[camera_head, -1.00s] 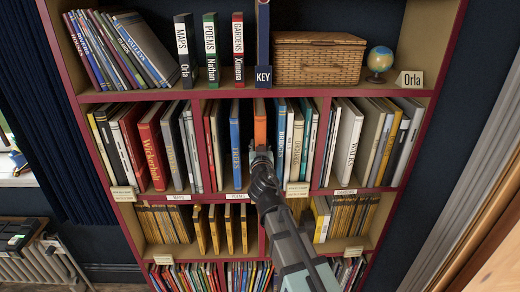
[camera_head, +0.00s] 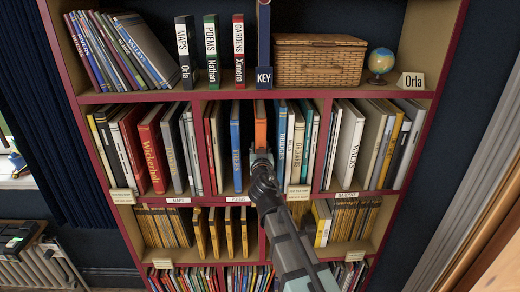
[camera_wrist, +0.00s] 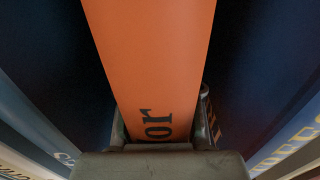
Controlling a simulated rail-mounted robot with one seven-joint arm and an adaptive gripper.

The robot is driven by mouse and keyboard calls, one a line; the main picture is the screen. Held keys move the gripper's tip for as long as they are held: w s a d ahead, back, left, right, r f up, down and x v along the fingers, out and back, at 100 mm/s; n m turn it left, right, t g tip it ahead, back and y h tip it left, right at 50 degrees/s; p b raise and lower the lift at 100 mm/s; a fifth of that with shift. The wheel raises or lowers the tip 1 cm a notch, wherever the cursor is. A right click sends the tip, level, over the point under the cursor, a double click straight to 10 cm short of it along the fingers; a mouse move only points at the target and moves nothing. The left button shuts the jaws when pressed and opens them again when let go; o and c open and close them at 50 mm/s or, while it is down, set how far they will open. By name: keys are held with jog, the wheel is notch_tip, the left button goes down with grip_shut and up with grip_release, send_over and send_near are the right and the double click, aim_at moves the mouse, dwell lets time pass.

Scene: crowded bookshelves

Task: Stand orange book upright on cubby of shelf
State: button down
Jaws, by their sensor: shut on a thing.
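The orange book (camera_head: 260,126) stands upright in the middle cubby of the shelf's second row, spine outward. A blue book (camera_head: 235,150) stands to its left with a gap between, and another blue book (camera_head: 280,140) stands close on its right. My gripper (camera_head: 261,158) reaches up from below and is shut on the lower part of the orange book. In the wrist view the orange spine (camera_wrist: 150,60) lies between my two fingers, with dark letters "or" showing. The book's bottom edge is hidden behind my gripper.
The cubby (camera_head: 248,112) has red dividers, and white books stand at its right. A POEMS label (camera_head: 238,199) sits on its front edge. Full cubbies flank both sides.

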jog(key=shift+f+b, duration=0.25)
jog(key=shift+b, duration=0.15)
jog(key=c, duration=0.7)
grip_release()
jog(key=shift+r, duration=0.1)
jog(key=shift+s, duration=0.1)
jog(key=s+d+b, duration=0.1)
jog(key=s+b, duration=0.1)
jog(key=s, duration=0.6)
jog(key=shift+s, duration=0.4)
